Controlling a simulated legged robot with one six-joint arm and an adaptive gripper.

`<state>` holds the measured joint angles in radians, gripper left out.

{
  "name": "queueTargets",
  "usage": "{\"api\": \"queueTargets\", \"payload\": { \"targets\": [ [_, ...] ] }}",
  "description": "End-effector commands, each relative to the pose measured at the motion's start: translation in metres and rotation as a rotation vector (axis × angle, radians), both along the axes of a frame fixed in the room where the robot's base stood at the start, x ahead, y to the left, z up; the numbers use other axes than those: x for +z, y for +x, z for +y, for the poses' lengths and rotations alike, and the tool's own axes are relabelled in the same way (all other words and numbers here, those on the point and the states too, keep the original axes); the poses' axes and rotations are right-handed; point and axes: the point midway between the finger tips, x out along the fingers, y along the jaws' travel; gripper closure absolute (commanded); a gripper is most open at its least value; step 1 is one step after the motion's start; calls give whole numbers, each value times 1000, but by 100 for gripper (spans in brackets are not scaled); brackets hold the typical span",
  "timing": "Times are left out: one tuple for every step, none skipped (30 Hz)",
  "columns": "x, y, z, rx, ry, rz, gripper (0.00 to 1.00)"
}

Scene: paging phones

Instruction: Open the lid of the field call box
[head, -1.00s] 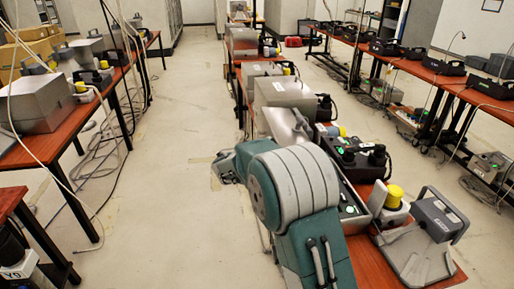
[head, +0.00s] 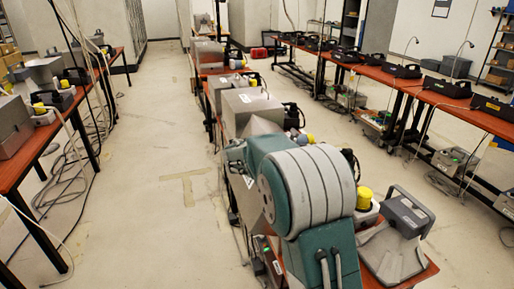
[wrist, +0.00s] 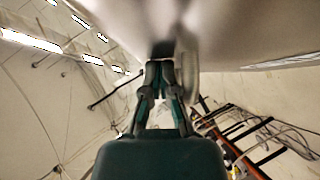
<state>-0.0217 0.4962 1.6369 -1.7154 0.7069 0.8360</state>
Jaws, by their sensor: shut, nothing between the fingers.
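A grey call box with a sloping grey panel (head: 245,192), possibly its lid, stands on the orange table just left of and behind my arm. My arm hides most of it in the head view, so how far the lid is open cannot be told. In the wrist view a large pale grey surface (wrist: 230,25), blurred and very near, fills the top. My gripper (wrist: 160,68) is shut and empty, with its fingertips right under or against this surface; contact cannot be told. The head view does not show the fingertips.
A grey device with a handle (head: 406,214) and a yellow-capped unit (head: 364,198) stand right of my arm. More grey boxes (head: 250,108) line the table beyond. The floor (head: 150,190) to the left is clear, with cables under the left table.

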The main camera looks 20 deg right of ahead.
Motion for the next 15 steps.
{"api": "queueTargets", "payload": {
  "targets": [
    [0, 0, -4, -2, 11, 0, 100],
    [0, 0, -6, -2, 17, -1, 100],
    [0, 0, -8, -1, 25, 0, 100],
    [0, 0, -9, -2, 30, -1, 100],
    [0, 0, -11, -2, 35, 0, 100],
    [0, 0, -13, -2, 42, 0, 100],
    [0, 0, -14, -1, 47, 0, 100],
    [0, 0, -16, -2, 52, -1, 100],
    [0, 0, -17, -2, 58, -1, 100],
    [0, 0, -18, -1, 62, 0, 100],
    [0, 0, -19, -1, 66, 0, 100],
    [0, 0, -20, -1, 70, 0, 100],
    [-1, 0, -21, 0, 74, 0, 100],
    [-1, 0, -22, 0, 76, 0, 100],
    [-1, 0, -24, -1, 81, 0, 100]
  ]
}}
